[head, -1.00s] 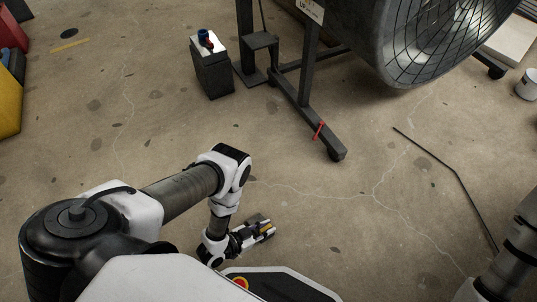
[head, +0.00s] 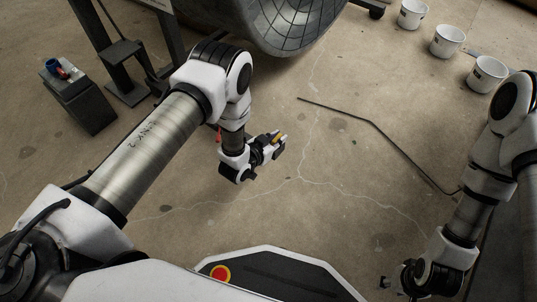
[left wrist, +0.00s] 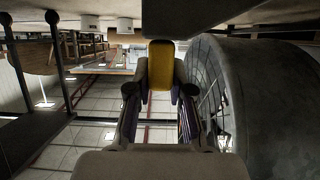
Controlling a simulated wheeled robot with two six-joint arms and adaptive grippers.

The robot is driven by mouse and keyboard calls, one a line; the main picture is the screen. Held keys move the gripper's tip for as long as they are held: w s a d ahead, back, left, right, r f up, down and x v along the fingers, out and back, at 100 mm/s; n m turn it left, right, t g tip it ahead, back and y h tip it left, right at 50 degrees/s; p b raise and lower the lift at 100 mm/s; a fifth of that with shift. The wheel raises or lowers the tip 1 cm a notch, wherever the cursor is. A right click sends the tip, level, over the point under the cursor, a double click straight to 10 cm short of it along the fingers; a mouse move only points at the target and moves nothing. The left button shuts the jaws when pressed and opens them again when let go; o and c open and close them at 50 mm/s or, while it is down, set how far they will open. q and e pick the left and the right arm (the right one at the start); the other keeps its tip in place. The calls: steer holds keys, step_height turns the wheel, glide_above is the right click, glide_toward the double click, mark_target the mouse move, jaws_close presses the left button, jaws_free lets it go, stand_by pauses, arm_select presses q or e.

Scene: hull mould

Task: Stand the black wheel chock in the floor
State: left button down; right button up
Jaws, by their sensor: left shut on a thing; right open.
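In the head view the gripper is held out over bare floor, below the big round drum (head: 282,30). The chock's full shape is hidden by the fingers. My right gripper (head: 400,284) is open and empty at the lower right, partly seen.
A dark box (head: 84,104) with a small blue and red thing on top stands at the left, beside the drum's dark stand. A thin black bent rod (head: 372,124) lies on the floor. White buckets (head: 447,40) stand at the upper right.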

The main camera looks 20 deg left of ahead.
arm_select(q)
steer(key=shift+r+p, duration=0.1)
steer(key=shift+p, duration=0.25)
step_height(320, 180, down, 5)
steer(key=b, duration=0.3)
steer(key=shift+r, duration=0.1)
steer(key=shift+r, duration=0.1)
stand_by(0.3)
steer(key=shift+f+b, duration=2.55)
steer(key=shift+f, duration=1.15)
